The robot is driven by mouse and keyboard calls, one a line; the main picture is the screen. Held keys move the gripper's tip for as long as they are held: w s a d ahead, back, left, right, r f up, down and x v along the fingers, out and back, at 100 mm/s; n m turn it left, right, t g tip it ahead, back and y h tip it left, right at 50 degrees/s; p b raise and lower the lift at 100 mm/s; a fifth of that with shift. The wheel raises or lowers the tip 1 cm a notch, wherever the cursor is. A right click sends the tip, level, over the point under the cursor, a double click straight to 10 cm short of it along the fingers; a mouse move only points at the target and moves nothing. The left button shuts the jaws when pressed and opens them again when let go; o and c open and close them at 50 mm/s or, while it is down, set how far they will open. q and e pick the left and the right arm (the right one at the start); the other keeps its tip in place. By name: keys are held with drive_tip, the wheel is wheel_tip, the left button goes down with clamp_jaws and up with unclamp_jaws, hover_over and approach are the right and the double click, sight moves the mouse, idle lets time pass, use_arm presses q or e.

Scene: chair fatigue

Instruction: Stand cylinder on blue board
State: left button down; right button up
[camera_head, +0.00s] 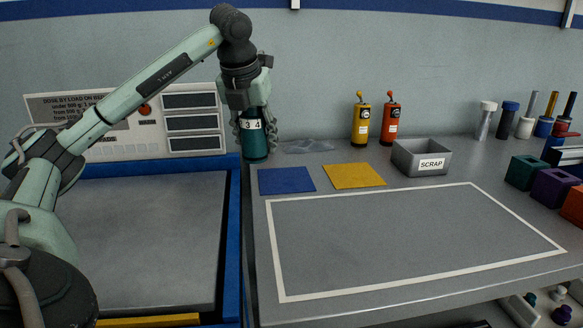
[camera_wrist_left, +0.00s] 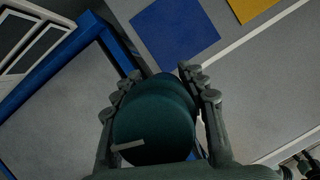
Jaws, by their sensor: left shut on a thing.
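In the head view the cylinder is near the back left corner of the grey table, at the edge beside the blue-framed machine. The cylinder also fills the middle of the left wrist view (camera_wrist_left: 155,128), between both fingers. The blue board (camera_head: 287,180) lies flat and bare on the table, to the right of and nearer than the cylinder. It also shows in the left wrist view (camera_wrist_left: 174,35). My right gripper is not in view.
A yellow board (camera_head: 354,176) lies right of the blue one. Behind stand a yellow bottle (camera_head: 361,124), a red bottle (camera_head: 389,122) and a grey scrap bin (camera_head: 421,158). Coloured blocks (camera_head: 524,172) stand at the right. The white-outlined area (camera_head: 400,240) is clear.

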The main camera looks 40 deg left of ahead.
use_arm(q)
drive_tip(key=w+f, duration=0.1)
drive_tip(key=w, duration=0.1)
drive_tip(key=w+f, duration=0.2)
drive_tip(key=w, duration=0.1)
drive_tip(key=w+f+p, duration=0.1)
drive_tip(key=w+f, duration=0.1)
drive_tip(key=w, duration=0.1)
drive_tip(key=shift+w+d+f, duration=0.1)
drive_tip(key=shift+w+d, duration=0.15)
drive_tip(key=shift+f, duration=1.95)
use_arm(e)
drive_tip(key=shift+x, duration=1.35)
use_arm(q)
drive_tip(key=shift+f, duration=0.1)
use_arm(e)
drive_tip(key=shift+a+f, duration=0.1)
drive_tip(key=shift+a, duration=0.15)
use_arm(q)
drive_tip(key=c, duration=0.9)
unclamp_jaws()
drive_tip(key=shift+o, duration=0.2)
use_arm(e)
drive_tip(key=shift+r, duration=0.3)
